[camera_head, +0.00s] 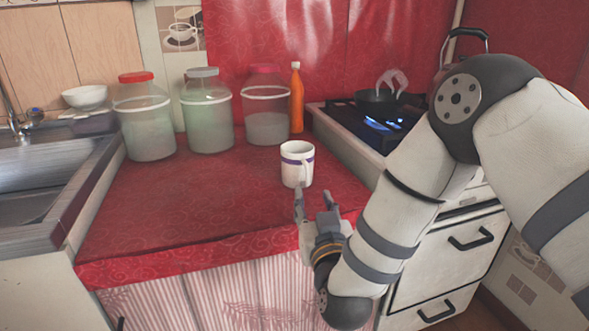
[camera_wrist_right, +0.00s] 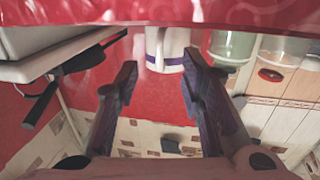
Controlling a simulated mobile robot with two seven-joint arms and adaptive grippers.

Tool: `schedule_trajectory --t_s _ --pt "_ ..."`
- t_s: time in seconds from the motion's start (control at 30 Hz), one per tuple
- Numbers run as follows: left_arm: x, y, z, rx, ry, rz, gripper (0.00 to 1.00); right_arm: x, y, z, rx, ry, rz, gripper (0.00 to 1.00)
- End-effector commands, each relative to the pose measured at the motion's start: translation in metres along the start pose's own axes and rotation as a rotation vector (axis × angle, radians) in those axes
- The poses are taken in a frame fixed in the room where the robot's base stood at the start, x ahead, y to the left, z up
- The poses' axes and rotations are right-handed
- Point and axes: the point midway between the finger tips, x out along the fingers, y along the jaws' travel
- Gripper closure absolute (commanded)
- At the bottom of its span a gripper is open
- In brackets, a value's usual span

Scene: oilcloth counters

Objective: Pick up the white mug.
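The white mug (camera_head: 295,168) with a purple band stands upright on the red oilcloth counter (camera_head: 200,200), near the stove side. Its handle faces the front. My right gripper (camera_head: 315,197) is open and empty just in front of the mug, over the counter's front part. One fingertip overlaps the mug's lower edge in the head view. In the right wrist view the mug (camera_wrist_right: 165,48) appears upside down, just beyond the gap between the open fingers (camera_wrist_right: 160,74). I see no finger closed on it. My left gripper is out of view.
Three lidded jars (camera_head: 148,130) and an orange bottle (camera_head: 296,98) stand behind the mug. A stove (camera_head: 345,125) with a lit blue flame and a dark pan (camera_head: 378,104) is at the right. A sink (camera_head: 45,185) is at the left. The counter left of the mug is clear.

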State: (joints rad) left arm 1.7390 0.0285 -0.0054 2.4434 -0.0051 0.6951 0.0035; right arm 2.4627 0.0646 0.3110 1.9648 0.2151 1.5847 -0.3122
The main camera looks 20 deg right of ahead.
Motion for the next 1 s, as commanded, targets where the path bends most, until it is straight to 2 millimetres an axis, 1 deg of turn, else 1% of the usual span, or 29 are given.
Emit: schedule_trajectory --t_s 0.03,0.1,0.23,0.43,0.53,0.7,0.73,0.77,0.8,0.87,0.9,1.0 --pt "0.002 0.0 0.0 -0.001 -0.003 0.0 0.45 0.01 0.001 0.002 0.0 0.0 0.002 0.64" --pt "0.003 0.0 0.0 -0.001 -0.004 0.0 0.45 0.022 0.0 0.002 -0.001 -0.001 0.001 0.64" --pt "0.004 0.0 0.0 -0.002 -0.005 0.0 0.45 0.038 0.0 0.002 0.0 -0.001 0.0 0.64" --pt "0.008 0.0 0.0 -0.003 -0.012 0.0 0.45 0.076 -0.001 0.002 -0.001 -0.002 0.001 0.64" --pt "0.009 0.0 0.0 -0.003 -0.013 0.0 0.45 0.084 -0.002 0.001 -0.002 -0.003 -0.001 0.64" --pt "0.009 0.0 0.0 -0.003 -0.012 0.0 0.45 0.084 -0.002 0.0 -0.002 -0.004 -0.002 0.64" --pt "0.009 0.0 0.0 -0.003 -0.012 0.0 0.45 0.084 -0.002 0.0 -0.002 -0.004 -0.002 0.66" --pt "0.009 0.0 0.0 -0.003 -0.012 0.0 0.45 0.084 -0.002 0.0 -0.002 -0.004 -0.002 0.73" --pt "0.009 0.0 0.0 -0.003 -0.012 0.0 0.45 0.084 -0.002 0.0 -0.002 -0.004 -0.002 0.82" --pt "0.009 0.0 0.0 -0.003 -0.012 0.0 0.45 0.084 -0.002 0.0 -0.002 -0.004 -0.002 0.96" --pt "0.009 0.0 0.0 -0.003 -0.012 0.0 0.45 0.084 -0.002 0.0 -0.002 -0.004 -0.001 1.0" --pt "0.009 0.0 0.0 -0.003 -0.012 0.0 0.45 0.084 -0.002 0.0 -0.002 -0.004 -0.001 1.0"
